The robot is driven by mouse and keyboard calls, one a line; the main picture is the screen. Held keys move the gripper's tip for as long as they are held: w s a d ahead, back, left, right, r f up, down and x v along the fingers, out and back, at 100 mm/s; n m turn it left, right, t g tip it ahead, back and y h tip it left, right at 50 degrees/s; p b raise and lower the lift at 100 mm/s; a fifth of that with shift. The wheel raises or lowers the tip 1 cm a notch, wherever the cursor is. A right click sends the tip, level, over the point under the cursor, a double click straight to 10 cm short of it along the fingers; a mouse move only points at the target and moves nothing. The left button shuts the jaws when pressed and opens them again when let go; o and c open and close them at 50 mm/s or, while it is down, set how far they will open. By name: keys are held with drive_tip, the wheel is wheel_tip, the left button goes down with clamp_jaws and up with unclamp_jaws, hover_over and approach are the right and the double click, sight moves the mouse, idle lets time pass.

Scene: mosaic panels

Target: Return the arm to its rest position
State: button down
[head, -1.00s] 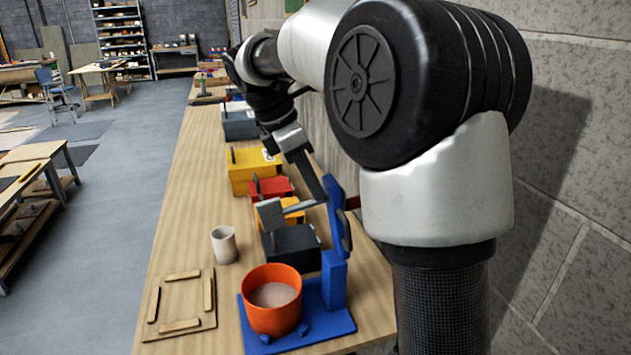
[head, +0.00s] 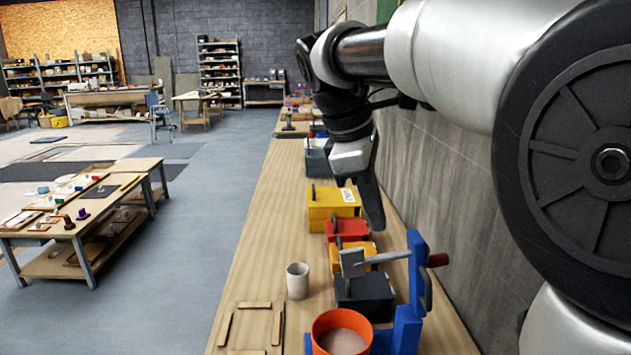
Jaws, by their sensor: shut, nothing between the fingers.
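My arm comes in from the right side of the head view and reaches back over the right part of the workbench. My gripper (head: 376,212) points down at its end, above the row of coloured boxes. Its fingers are together with nothing visible between them. It is apart from the blue stand (head: 417,275) and the grey lever (head: 375,261) in front of it. The orange pot (head: 340,333) with pale brown contents sits at the foot of the blue stand, cut off by the bottom edge.
A yellow box (head: 325,209), a red box (head: 345,230) and a dark box (head: 361,302) line the bench. A white cup (head: 297,281) and a wooden frame (head: 228,328) stand to the left. A wall (head: 440,190) runs close on the right.

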drive_tip(key=s+f+m+t+y, duration=0.2)
drive_tip(key=s+f+m, duration=0.3)
drive_tip(key=s+m, duration=0.2)
drive_tip(key=s+d+f+m+t+y, duration=0.1)
drive_tip(key=s+f+m, duration=0.4)
drive_tip(key=s, duration=0.5)
drive_tip(key=shift+s+d+f+m+t+y, duration=0.25)
drive_tip(key=shift+s+m+t+y, duration=0.25)
drive_tip(key=shift+m, duration=0.5)
drive_tip(key=shift+w, duration=0.15)
